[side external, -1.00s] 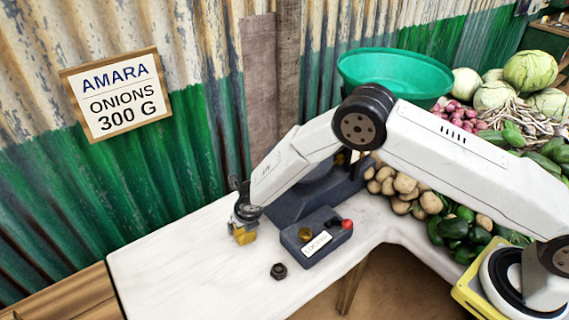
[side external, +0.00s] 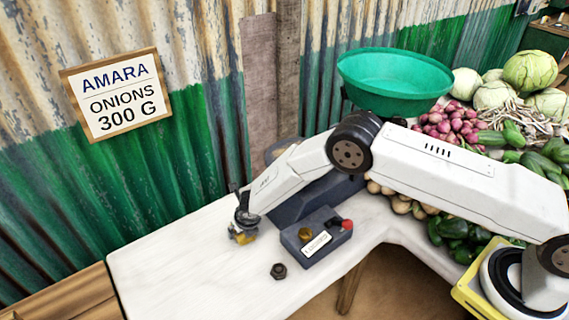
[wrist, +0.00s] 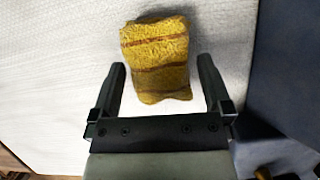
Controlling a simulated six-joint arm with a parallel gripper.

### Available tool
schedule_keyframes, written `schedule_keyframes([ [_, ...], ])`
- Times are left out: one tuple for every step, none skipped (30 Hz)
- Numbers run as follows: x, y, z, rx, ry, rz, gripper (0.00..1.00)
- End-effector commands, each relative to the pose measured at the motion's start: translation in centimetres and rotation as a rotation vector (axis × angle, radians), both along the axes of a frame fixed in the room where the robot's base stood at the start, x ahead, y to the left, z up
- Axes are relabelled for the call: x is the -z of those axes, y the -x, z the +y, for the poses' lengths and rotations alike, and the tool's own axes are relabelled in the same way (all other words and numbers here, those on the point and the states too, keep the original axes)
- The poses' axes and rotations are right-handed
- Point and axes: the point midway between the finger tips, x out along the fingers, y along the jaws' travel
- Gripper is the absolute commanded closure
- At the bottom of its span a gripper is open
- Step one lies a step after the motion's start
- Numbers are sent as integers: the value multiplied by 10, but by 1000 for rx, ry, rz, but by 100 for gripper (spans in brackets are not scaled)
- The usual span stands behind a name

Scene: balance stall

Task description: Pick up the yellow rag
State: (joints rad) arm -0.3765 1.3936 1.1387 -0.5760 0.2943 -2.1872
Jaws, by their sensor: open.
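The yellow rag (wrist: 157,62) is a folded bundle with brown stripes, lying on the white tabletop (wrist: 62,62). In the wrist view it sits ahead of my gripper (wrist: 160,80), with its near end between the two spread fingers and white gaps on both sides. My gripper is open and holds nothing. In the side view my gripper (side external: 242,232) is low over the rag (side external: 243,239) and hides much of it. I cannot tell whether the fingertips touch the table.
A dark box with a white label (side external: 318,243), a brass knob and a red knob stands just right of the rag. A small dark nut-like piece (side external: 278,271) lies in front. A green basin (side external: 395,80) and vegetables (side external: 455,125) are at the back right. The table's left end is clear.

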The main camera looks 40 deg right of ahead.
Motion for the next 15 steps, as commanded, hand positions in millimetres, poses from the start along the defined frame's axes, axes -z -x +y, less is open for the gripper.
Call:
schedule_keyframes([
  [0,0,0,0,0,0,0],
  [0,0,0,0,0,0,0],
  [0,0,0,0,0,0,0],
  [0,0,0,0,0,0,0],
  [0,0,0,0,0,0,0],
  [0,0,0,0,0,0,0],
  [0,0,0,0,0,0,3],
  [0,0,0,0,0,0,13],
  [0,0,0,0,0,0,25],
  [0,0,0,0,0,0,35],
  [0,0,0,0,0,0,44],
  [0,0,0,0,0,0,57],
  [0,0,0,0,0,0,67],
  [0,0,0,0,0,0,76],
  [0,0,0,0,0,0,84],
])
